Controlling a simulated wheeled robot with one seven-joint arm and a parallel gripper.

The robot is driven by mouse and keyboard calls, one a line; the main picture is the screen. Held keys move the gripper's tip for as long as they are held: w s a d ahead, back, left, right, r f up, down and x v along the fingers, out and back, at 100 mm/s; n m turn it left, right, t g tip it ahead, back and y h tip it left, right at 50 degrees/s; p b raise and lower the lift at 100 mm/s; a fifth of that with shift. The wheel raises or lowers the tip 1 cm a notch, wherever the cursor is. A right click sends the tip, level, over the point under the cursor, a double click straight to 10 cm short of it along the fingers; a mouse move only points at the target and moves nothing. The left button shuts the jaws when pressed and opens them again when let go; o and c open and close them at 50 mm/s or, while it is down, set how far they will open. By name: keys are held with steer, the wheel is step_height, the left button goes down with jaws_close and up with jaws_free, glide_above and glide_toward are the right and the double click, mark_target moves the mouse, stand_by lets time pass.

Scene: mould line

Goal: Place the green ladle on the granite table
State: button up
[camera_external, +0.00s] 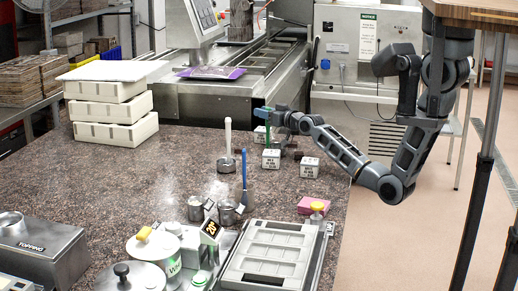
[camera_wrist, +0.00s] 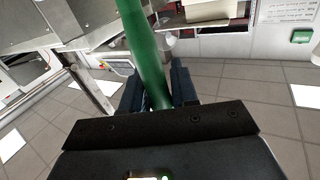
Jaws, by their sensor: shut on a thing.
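The green ladle (camera_external: 268,136) is upright above the far right part of the granite table (camera_external: 150,190). Its lower end is hidden behind a small white block, so I cannot tell whether it touches the table. My gripper (camera_external: 270,113) is shut on the green handle near its top. In the wrist view the green handle (camera_wrist: 145,50) runs down between the two dark fingers (camera_wrist: 158,88); the ladle's bowl is not seen there.
Small white blocks (camera_external: 271,160) stand near the ladle, another (camera_external: 309,167) to the right. A white-handled ladle (camera_external: 228,140) and a blue-handled one (camera_external: 244,175) stand nearer. A pink block (camera_external: 312,205) and grey mould (camera_external: 270,262) lie in front. The table's left middle is clear.

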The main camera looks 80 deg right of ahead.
jaws_close()
step_height(320, 180, up, 10)
steer(key=b, duration=0.1)
steer(key=s+a+f+n+y+p, duration=0.1)
steer(key=s+a+y, duration=0.1)
steer(key=a, duration=0.8)
steer(key=s+a+f+n+t+y+p, duration=0.1)
steer(key=s+a+f+n+y, duration=0.1)
steer(key=a, duration=0.9)
steer(key=s+a+f+n+t+y+p, duration=0.1)
steer(key=s+a+y, duration=0.3)
steer(key=a, duration=0.7)
steer(key=shift+a+f+n+p, duration=0.25)
steer(key=shift+f+n+p, duration=0.35)
steer(key=shift+f+n, duration=0.1)
steer(key=shift+w+y+b, duration=0.1)
steer(key=shift+y+b, duration=0.2)
